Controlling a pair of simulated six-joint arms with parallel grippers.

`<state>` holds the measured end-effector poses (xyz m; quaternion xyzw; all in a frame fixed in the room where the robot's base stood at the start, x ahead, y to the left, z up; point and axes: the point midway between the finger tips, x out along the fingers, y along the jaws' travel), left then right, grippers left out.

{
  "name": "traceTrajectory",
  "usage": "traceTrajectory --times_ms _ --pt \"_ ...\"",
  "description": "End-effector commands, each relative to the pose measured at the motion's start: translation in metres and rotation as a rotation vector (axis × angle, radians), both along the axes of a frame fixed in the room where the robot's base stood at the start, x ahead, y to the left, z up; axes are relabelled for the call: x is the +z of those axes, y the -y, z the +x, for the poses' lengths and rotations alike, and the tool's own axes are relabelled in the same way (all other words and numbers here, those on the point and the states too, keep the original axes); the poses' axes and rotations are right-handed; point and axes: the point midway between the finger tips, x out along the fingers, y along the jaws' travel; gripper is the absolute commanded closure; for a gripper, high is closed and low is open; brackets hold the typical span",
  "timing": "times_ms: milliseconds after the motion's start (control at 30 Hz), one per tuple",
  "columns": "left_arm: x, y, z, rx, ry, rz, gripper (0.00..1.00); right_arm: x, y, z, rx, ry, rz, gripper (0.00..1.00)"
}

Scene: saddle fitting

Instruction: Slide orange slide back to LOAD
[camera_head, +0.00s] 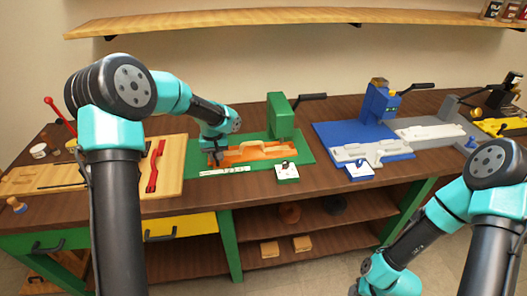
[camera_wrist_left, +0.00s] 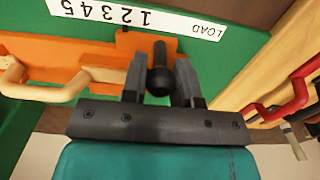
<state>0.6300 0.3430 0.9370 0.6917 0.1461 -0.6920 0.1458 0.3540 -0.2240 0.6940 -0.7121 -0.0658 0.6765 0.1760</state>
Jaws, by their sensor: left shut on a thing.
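The orange slide (camera_head: 258,149) lies on the green base (camera_head: 303,155) in the head view. It also shows in the wrist view (camera_wrist_left: 215,68), with a black knob (camera_wrist_left: 160,72) standing on it. My left gripper (camera_head: 216,161) is shut on this knob, one finger on each side in the wrist view (camera_wrist_left: 160,85). The white scale strip (camera_head: 225,171) runs along the base; in the wrist view it reads upside down (camera_wrist_left: 180,22), with numbers and LOAD at its right. The slide's tab (camera_wrist_left: 130,42) lies beside the 1, short of LOAD.
A green press (camera_head: 281,115) with a black lever stands behind the slide. A wooden board with a red clamp (camera_head: 155,165) is left of it. A white block (camera_head: 287,172) sits at the front right. The blue fixture (camera_head: 323,130) is farther right.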

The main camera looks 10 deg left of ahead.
Motion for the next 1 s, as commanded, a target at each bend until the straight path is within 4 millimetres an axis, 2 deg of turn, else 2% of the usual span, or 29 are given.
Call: traceTrajectory --times_ms 267,700,1000 --pt "0.0 0.0 0.0 -0.001 0.001 -0.001 0.86 0.0 0.0 0.0 0.0 0.0 0.0 0.57" --pt "0.0 -0.017 -0.007 0.0 0.001 0.0 0.86 0.0 0.0 0.0 0.0 0.0 0.0 0.57" --pt "0.0 -0.017 -0.007 -0.001 0.001 -0.001 0.86 0.0 0.0 0.0 0.0 0.0 0.0 0.57"
